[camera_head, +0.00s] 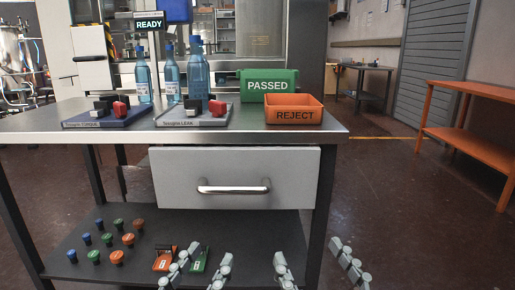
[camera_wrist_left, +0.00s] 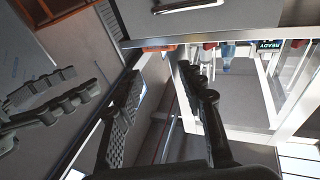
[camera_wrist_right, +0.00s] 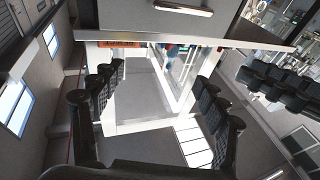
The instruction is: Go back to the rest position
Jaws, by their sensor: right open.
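My left gripper (camera_head: 201,268) is low in front of the table, at the bottom of the head view. Its two fingers stand apart with nothing between them, and the left wrist view shows the same open fingers (camera_wrist_left: 160,105). My right gripper (camera_head: 317,264) is to its right, near the table's right front leg in the picture. Its fingers are wide apart and empty, as the right wrist view (camera_wrist_right: 155,105) also shows. Both grippers appear below the closed drawer (camera_head: 235,178) with its metal handle. Neither gripper holds anything.
Coloured knobs (camera_head: 117,257) lie on the lower shelf (camera_head: 150,220). An orange bench (camera_head: 470,135) stands right, with open floor between.

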